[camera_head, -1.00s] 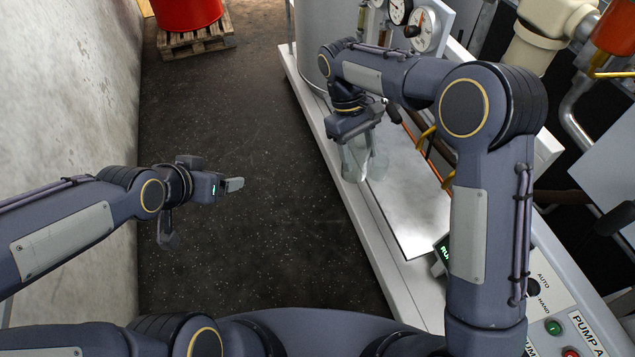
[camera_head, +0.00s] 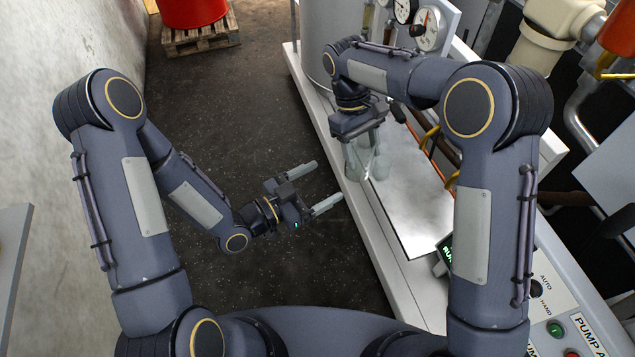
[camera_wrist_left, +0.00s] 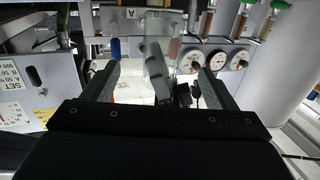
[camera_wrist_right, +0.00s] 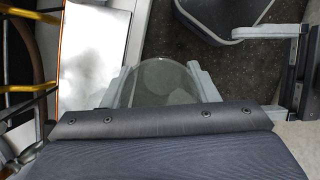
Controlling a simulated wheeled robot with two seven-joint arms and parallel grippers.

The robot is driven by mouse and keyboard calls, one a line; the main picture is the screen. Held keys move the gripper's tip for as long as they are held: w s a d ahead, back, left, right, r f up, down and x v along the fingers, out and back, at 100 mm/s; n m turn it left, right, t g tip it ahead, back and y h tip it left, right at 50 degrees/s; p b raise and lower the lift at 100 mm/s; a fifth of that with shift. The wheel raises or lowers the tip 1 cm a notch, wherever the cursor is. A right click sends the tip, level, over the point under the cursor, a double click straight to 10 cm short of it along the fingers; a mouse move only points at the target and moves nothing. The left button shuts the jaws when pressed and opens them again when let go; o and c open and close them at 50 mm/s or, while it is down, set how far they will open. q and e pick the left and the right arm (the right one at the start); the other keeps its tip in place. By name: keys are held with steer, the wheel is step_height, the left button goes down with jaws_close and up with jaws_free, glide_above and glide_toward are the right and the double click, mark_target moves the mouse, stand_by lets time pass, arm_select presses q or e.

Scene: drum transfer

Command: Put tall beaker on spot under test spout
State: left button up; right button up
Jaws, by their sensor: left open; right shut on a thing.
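A tall clear glass beaker (camera_head: 358,162) hangs upright under my right gripper (camera_head: 360,136), beside the bright metal plate on the bench. The right wrist view looks down on the beaker's round rim (camera_wrist_right: 165,82), with a pale finger on each side; the gripper is shut on it. My left gripper (camera_head: 328,181) is open and empty over the floor at the bench's left edge, fingers pointing toward the beaker. In the left wrist view a clear glass shape (camera_wrist_left: 156,62) shows between the spread fingers. I cannot make out the test spout or the spot under it.
The metal plate (camera_head: 410,205) on the white bench is bare at its near end. Orange pipes (camera_head: 428,138) and hoses run along its right side. Gauges (camera_head: 428,28) and a grey tank (camera_head: 325,40) stand behind. A red drum (camera_head: 193,12) rests on a pallet (camera_head: 205,38) far back.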

mark_target(362, 161)
arm_select(q)
steer(key=x, duration=1.2)
steer(key=c, duration=0.9)
steer(key=shift+c, duration=0.7)
arm_select(e)
steer(key=o, duration=0.8)
steer(key=shift+o, duration=1.2)
